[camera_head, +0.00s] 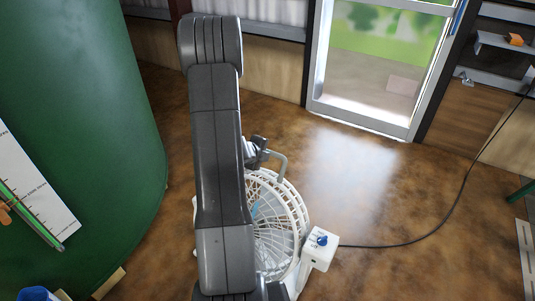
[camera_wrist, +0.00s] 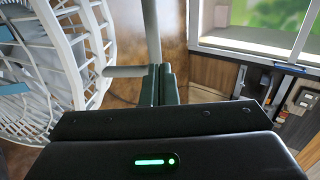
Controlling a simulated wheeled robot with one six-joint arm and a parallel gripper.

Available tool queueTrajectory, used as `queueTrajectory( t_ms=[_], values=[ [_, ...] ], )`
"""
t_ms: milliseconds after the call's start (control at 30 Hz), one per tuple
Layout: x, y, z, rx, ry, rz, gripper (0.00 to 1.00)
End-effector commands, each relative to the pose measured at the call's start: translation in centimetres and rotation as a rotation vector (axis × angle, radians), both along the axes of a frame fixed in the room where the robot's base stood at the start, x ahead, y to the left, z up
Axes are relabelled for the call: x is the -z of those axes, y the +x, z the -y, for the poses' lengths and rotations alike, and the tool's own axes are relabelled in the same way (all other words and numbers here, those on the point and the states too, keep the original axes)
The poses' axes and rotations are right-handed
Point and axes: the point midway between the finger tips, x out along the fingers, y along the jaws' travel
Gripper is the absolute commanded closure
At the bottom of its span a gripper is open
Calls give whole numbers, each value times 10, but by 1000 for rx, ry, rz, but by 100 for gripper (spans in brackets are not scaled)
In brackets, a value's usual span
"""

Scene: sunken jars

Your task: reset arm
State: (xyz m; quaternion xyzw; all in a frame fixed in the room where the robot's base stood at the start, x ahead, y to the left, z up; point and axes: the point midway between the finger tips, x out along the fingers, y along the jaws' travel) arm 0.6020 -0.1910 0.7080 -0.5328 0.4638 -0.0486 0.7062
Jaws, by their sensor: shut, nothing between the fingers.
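My gripper (camera_wrist: 161,84) is shut and empty, its two dark fingers together in the wrist view. A white caged fan (camera_head: 275,225) stands on the floor in the head view, partly hidden behind my arm. Its round cage (camera_wrist: 85,55) fills the left side of the wrist view. A grey bent tube (camera_head: 281,163) rises beside the fan. It also shows in the wrist view (camera_wrist: 151,30), very close to my fingertips; I cannot tell whether they touch it. In the head view my gripper is mostly hidden behind my arm.
A large green cylinder (camera_head: 80,110) stands at the left. A white control box (camera_head: 320,247) with a blue knob sits at the fan's base, and a black cable (camera_head: 440,225) runs right across the floor. A glass door (camera_head: 375,65) is at the back. The brown floor (camera_head: 370,185) right of the fan is mostly clear.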

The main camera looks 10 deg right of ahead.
Motion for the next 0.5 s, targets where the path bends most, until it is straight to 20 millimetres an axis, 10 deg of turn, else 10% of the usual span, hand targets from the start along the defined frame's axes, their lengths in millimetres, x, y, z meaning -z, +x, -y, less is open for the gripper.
queueTrajectory(
  t_ms=[500],
  values=[
    [-45, -36, -37, -1, 0, 0, 100]
  ],
)
